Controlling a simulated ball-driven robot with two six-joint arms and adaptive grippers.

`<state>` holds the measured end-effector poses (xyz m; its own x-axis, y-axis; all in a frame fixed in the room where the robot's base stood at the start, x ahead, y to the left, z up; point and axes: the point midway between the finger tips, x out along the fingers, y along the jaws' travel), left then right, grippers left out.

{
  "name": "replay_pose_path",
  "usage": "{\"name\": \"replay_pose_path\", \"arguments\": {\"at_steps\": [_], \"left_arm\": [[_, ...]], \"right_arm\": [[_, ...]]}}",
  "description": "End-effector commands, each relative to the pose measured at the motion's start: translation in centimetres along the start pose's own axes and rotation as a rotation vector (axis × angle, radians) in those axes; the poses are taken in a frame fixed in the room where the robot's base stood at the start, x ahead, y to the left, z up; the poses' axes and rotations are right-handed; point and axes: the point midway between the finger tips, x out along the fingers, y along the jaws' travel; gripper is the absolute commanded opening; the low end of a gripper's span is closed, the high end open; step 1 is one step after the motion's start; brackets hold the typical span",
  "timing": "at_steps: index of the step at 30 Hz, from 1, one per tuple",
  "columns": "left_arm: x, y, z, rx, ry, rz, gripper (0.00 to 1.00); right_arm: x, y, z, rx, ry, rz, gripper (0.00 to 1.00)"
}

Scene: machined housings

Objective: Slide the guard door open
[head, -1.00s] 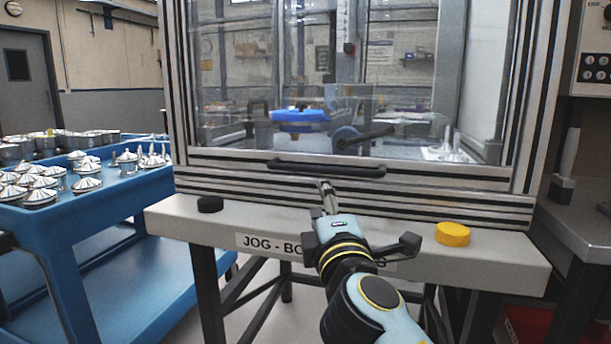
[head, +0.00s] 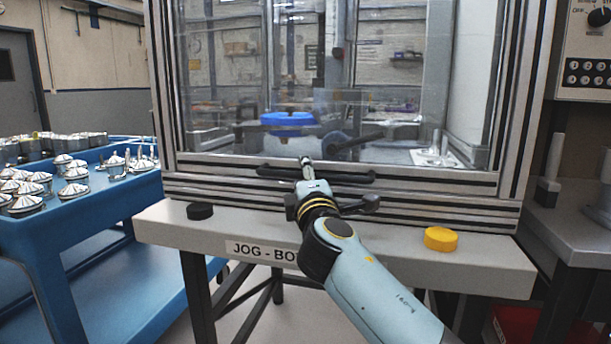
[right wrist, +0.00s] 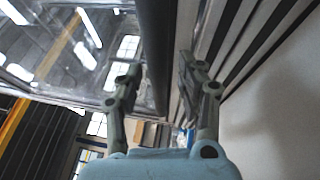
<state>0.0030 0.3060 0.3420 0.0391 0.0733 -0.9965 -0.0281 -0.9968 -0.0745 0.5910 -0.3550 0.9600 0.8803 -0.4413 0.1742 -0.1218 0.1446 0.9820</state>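The guard door (head: 385,150) is a clear panel in a metal frame on the machine's front; it stands across the opening. Its dark horizontal handle bar (head: 352,178) runs along its lower edge. My right gripper (head: 306,162) reaches up to the left half of the handle. In the right wrist view, the handle (right wrist: 153,50) runs between the two spread fingers of my right gripper (right wrist: 158,80). The left finger is close to the bar and a gap shows on the right; I cannot tell whether they touch. My left gripper is out of view.
A grey ledge in front of the machine carries a black button (head: 200,211) and a yellow button (head: 441,239). A blue cart (head: 75,215) with metal parts stands at the left. A blue part (head: 287,118) shows behind the panel. A grey bench (head: 575,240) is at the right.

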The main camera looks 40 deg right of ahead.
Motion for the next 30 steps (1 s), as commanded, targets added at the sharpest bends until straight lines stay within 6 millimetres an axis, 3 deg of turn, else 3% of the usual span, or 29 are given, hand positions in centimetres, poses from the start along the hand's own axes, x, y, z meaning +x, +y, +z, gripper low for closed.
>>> {"name": "replay_pose_path", "arguments": {"at_steps": [2,11,25,30], "left_arm": [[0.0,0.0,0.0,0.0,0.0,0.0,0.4],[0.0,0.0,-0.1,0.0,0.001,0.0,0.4],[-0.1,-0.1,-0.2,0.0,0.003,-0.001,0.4],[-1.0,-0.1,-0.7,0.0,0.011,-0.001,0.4]], "right_arm": [[0.0,0.0,0.0,0.0,0.0,0.0,0.38],[0.0,0.0,0.0,0.0,0.0,0.0,0.0],[0.0,0.1,0.0,0.002,0.0,0.001,0.0],[0.8,1.6,-0.2,0.004,0.0,0.005,0.0]]}}
